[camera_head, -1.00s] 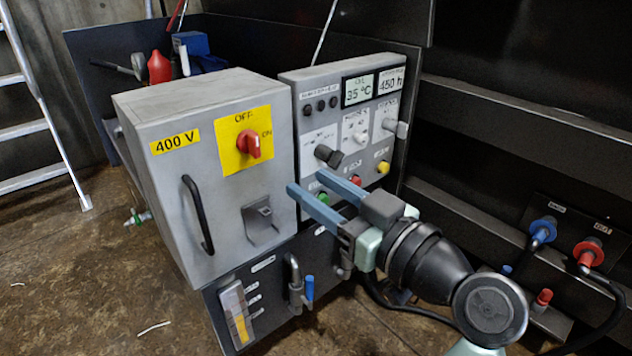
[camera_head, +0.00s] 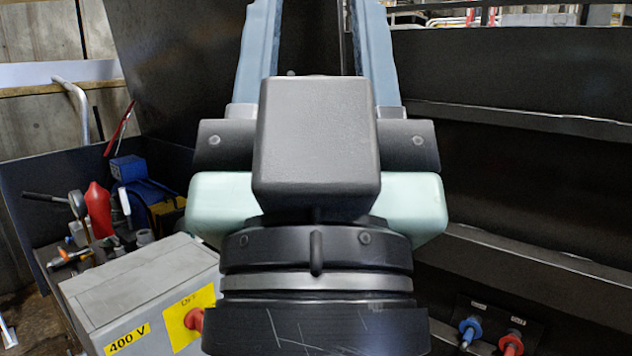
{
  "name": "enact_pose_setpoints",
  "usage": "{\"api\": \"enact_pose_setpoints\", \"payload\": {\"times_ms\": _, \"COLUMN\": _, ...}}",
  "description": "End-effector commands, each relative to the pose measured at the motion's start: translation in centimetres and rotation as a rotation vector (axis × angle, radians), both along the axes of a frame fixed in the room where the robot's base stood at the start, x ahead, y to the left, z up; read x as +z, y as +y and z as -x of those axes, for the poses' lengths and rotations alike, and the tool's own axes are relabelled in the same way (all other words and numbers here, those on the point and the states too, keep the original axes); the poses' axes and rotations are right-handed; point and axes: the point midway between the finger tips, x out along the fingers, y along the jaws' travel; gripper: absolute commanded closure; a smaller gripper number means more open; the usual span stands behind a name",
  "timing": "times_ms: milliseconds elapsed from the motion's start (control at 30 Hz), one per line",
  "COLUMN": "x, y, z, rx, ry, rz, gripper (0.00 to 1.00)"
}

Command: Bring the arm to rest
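My gripper (camera_head: 318,38) is large in the middle of the head view, close to the camera, with its fingers pointing up. The two blue-grey fingers stand wide apart, with nothing between them that I can see; their tips run out of the top of the picture. My gripper's dark body and wrist hide the middle of the scene, including the control panel.
A grey cabinet (camera_head: 140,285) marked 400 V, with a red switch (camera_head: 193,319) on a yellow plate, is at lower left. Blue (camera_head: 470,331) and red (camera_head: 512,344) couplings are at lower right, on the dark machine wall.

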Motion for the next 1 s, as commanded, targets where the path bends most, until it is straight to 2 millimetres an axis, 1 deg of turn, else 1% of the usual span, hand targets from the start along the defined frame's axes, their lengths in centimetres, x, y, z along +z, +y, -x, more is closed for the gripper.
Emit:
{"api": "enact_pose_setpoints", "payload": {"times_ms": 33, "x": 3.3, "y": 0.0, "z": 0.0, "rx": -0.001, "ry": 0.001, "rz": 0.001, "gripper": 0.54}}
{"api": "enact_pose_setpoints", "payload": {"times_ms": 100, "x": 5.4, "y": 0.0, "z": -0.1, "rx": 0.0, "ry": 0.002, "rz": 0.001, "gripper": 0.54}}
{"api": "enact_pose_setpoints", "payload": {"times_ms": 367, "x": 13.2, "y": 0.0, "z": -0.2, "rx": 0.001, "ry": 0.005, "rz": 0.002, "gripper": 0.54}}
{"api": "enact_pose_setpoints", "payload": {"times_ms": 800, "x": 26.4, "y": 0.1, "z": -0.2, "rx": 0.001, "ry": 0.006, "rz": 0.003, "gripper": 0.54}}
{"api": "enact_pose_setpoints", "payload": {"times_ms": 900, "x": 28.9, "y": 0.1, "z": -0.2, "rx": 0.001, "ry": 0.006, "rz": 0.003, "gripper": 0.54}}
{"api": "enact_pose_setpoints", "payload": {"times_ms": 1000, "x": 30.7, "y": 0.1, "z": -0.2, "rx": 0.001, "ry": 0.006, "rz": 0.003, "gripper": 0.54}}
